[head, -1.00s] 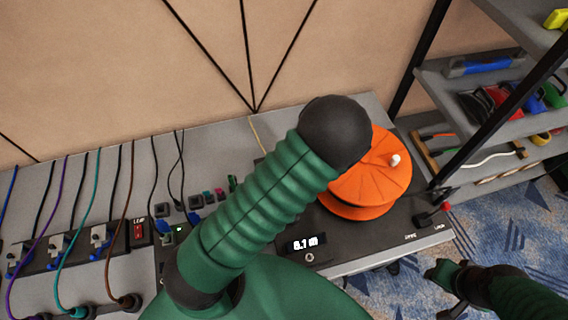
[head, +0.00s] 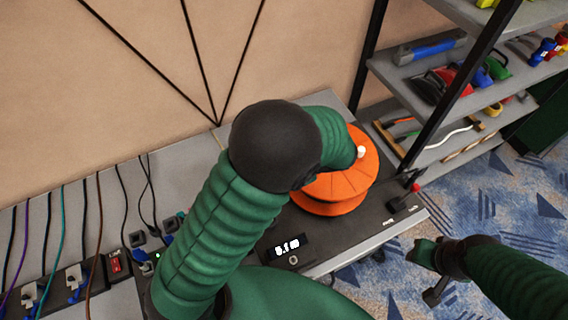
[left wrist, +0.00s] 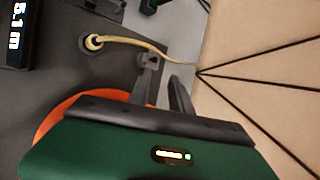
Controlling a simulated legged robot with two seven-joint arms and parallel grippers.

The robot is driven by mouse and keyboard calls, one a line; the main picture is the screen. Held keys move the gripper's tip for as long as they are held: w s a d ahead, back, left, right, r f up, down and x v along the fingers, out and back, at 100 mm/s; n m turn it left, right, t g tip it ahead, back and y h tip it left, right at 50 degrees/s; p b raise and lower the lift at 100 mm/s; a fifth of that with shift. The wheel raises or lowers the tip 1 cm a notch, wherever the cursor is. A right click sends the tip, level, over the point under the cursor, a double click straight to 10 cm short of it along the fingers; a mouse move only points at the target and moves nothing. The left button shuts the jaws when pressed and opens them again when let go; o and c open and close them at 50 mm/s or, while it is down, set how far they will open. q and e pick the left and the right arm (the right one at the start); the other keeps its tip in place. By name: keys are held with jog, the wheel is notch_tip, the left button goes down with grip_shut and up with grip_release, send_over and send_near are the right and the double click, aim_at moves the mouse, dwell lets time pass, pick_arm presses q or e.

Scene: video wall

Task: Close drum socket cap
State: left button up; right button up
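The orange drum (head: 334,190) sits on a dark base (head: 352,237) with a display reading about 5.1 m (head: 287,246). In the left wrist view, the drum (left wrist: 62,116) shows behind my green hand. A round socket (left wrist: 95,42) with a pale cable (left wrist: 140,44) lies on the base near my fingers. I cannot clearly make out the socket cap. My left gripper (left wrist: 165,70) has its fingers apart, with nothing clearly between them; in the head view my arm hides it. My right gripper (head: 430,272) is over the floor, right of the base; its fingers are unclear.
A rack (head: 425,85) with tools stands at the right, close to the drum base. Coloured cables (head: 60,225) hang to a power strip (head: 70,285) at the left. Blue patterned carpet (head: 500,205) is open below the rack.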

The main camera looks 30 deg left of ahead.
pick_arm(q)
jog(key=v, duration=0.5)
jog(key=shift+d, duration=0.1)
jog(key=s+f+n+t+h, duration=0.2)
jog(key=s+n+h, duration=0.4)
jog(key=s+h, duration=0.2)
jog(key=shift+a, duration=0.2)
jog(key=shift+s+a, duration=0.15)
jog(key=shift+s, duration=0.05)
jog(key=shift+a, duration=0.2)
jog(key=shift+d, duration=0.1)
